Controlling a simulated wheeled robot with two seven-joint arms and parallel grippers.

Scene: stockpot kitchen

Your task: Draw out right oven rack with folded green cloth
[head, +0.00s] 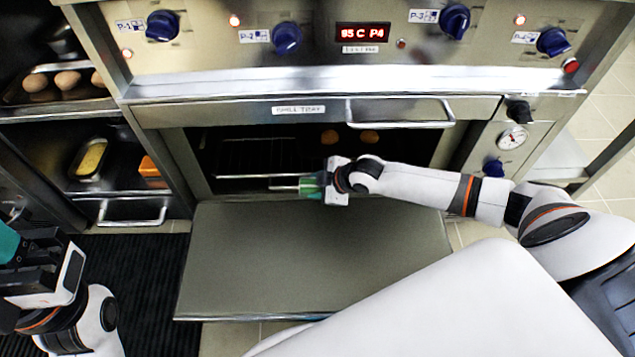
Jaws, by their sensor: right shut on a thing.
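The oven (186,150) is open, with its door (310,262) folded down flat in front. A wire rack (240,177) sits inside the dark cavity, its front bar near the opening. My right gripper (312,186) reaches in from the right, above the inner edge of the door. It is shut on the folded green cloth (306,190) at the rack's front bar; the fingers hide most of the grip. My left gripper (30,265) is at the lower left, away from the oven, partly cut off by the frame edge; its opening is unclear.
Two round brown items (369,137) are deeper in the oven. A drawer handle (400,122) and control knobs (287,38) are above it. Shelves at left hold eggs (68,80), a yellow-filled tin (90,160) and an orange box (152,172). The space above the door is mostly clear.

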